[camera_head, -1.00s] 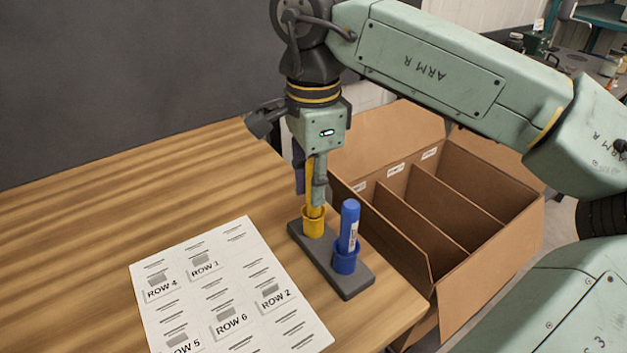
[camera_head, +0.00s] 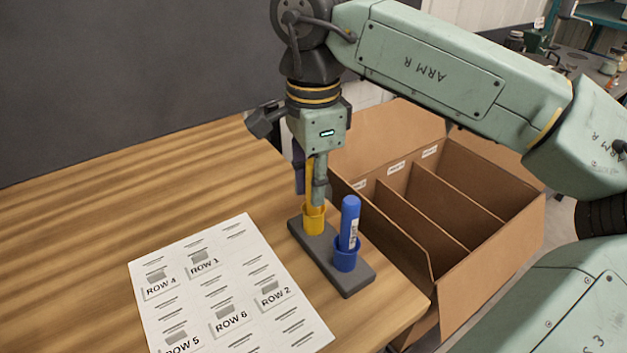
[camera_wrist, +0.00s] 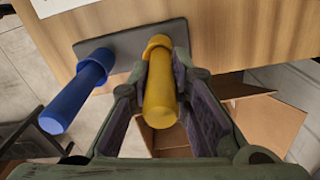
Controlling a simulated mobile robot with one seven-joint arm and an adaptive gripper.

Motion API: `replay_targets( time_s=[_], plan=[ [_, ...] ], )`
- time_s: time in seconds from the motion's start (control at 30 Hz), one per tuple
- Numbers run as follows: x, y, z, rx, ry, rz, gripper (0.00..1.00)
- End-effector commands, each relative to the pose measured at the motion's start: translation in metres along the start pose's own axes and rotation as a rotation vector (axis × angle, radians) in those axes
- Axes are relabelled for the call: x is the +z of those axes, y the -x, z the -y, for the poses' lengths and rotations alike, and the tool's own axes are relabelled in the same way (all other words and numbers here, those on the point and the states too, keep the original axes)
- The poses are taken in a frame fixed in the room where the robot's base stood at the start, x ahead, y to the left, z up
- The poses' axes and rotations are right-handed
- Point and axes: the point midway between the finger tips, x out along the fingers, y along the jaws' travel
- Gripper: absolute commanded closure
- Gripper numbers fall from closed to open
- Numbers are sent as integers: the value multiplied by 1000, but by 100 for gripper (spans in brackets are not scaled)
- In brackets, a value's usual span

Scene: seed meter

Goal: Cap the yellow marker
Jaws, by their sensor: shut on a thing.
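The yellow marker (camera_wrist: 160,101) stands upright with its lower end in the yellow cap (camera_head: 313,221) on the dark grey holder (camera_head: 321,262). In the wrist view the yellow cap (camera_wrist: 157,42) sits around the marker's far end. My gripper (camera_head: 311,188) points down over the holder and is shut on the yellow marker, with one finger on each side. How deep the marker sits in the cap cannot be told. A blue marker (camera_head: 350,221) stands upright in a blue cap (camera_head: 345,256) in the same holder, beside my gripper and apart from it.
A printed sheet with row labels (camera_head: 219,287) lies on the wooden table (camera_head: 100,215) to the left of the holder. A cardboard box with dividers (camera_head: 480,245) stands beyond the table's right edge, close to my gripper. The table's left side is clear.

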Motion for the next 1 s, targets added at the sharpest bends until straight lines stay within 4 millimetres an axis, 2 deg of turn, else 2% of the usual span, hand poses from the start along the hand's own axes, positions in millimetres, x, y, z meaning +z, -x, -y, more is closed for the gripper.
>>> replay_targets(
  time_s=[0.8,0.83,1.0],
  plan=[
    [0,-8,0,0,0,0,100],
    [0,-8,0,0,0,0,82],
    [0,-8,0,0,0,0,70]
  ],
)
